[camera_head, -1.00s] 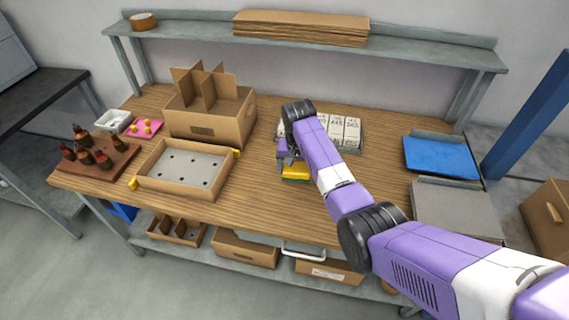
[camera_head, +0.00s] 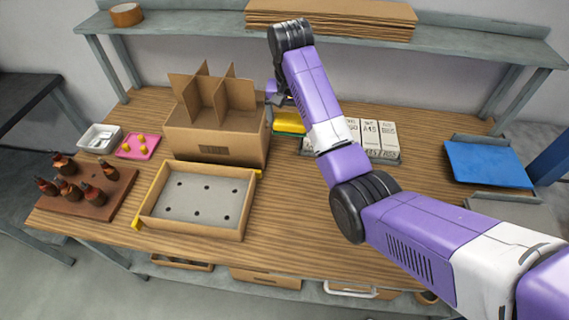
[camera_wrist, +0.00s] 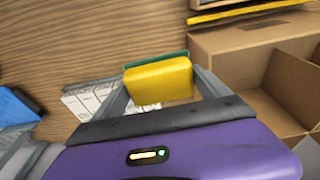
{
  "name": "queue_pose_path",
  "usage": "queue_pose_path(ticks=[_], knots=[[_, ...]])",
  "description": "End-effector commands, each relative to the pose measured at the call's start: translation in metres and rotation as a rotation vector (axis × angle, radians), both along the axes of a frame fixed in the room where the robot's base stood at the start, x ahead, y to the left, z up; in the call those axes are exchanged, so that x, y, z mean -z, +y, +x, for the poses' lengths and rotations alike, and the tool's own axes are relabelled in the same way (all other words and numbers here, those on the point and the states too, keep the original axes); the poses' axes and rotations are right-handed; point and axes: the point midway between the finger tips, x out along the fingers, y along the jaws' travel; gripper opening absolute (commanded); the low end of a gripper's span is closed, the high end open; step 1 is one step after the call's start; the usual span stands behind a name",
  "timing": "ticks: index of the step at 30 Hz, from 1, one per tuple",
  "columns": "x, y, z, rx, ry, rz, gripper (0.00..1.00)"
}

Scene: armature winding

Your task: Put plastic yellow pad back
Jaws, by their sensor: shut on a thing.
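The yellow pad (camera_head: 289,121) has a green layer along one side and is partly hidden by my arm in the head view. My gripper (camera_wrist: 162,88) is shut on it; in the wrist view the yellow pad (camera_wrist: 160,80) sits between the two grey fingers, with its green edge (camera_wrist: 155,58) behind. In the head view my gripper (camera_head: 281,102) is over the back of the wooden table (camera_head: 330,215), just right of the cardboard box with dividers (camera_head: 215,135). Whether the pad touches the table is hard to tell.
A shallow tray with holes (camera_head: 198,200) stands in front of the box. White labelled boxes (camera_head: 370,138) stand to the right of my arm. The table's front middle is clear.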

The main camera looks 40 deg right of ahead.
Motion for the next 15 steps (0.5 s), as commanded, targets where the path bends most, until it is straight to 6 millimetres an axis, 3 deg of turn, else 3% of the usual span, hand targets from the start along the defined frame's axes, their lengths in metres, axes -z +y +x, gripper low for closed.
queue_pose_path(ticks=[7, 15], knots=[[0.014, 0.001, -0.007, 0.009, 0.000, 0.000, 0.48], [0.067, 0.001, -0.008, 0.011, 0.002, 0.000, 0.48]])
